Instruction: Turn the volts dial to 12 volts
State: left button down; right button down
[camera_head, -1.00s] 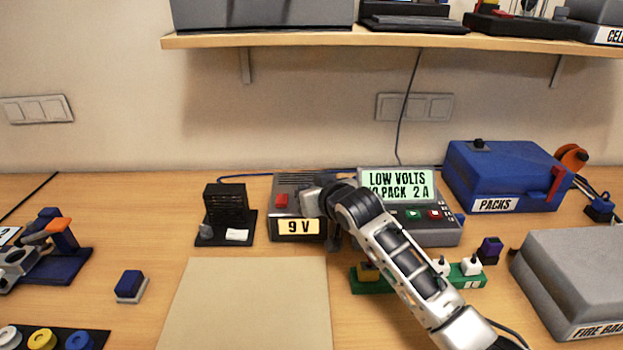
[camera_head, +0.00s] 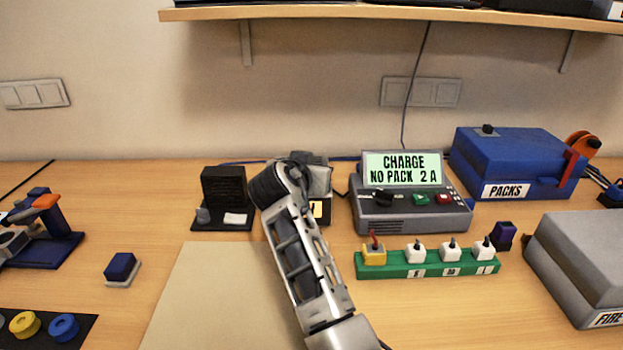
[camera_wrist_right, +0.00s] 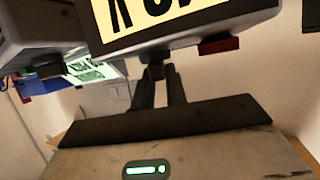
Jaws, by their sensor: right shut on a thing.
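The grey supply box with the yellow voltage display (camera_head: 318,209) stands behind my right arm in the head view. Only the display's right edge shows there, so its value is hidden. In the right wrist view the display (camera_wrist_right: 165,18) is cut off and I cannot read a value. A dark dial (camera_wrist_right: 155,72) shows below it, partly hidden. My right gripper (camera_wrist_right: 159,82) has both dark fingers shut on this dial. In the head view my right wrist covers the dial and fingertips. My left gripper is not in view.
Right of the supply, a charger (camera_head: 412,205) reads CHARGE, NO PACK, 2 A. A green strip with switches (camera_head: 430,265) lies in front of it. A black finned block (camera_head: 223,190) stands left of the supply. A beige mat (camera_head: 215,300) is clear in front.

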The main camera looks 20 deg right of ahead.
dwell(0.6)
jog(key=c, duration=1.4)
grip_release()
jog(key=shift+c, duration=0.2)
jog(key=b+v, duration=0.1)
jog(key=v, duration=1.5)
jog(key=shift+w+a, duration=0.15)
jog(key=shift+a, duration=0.05)
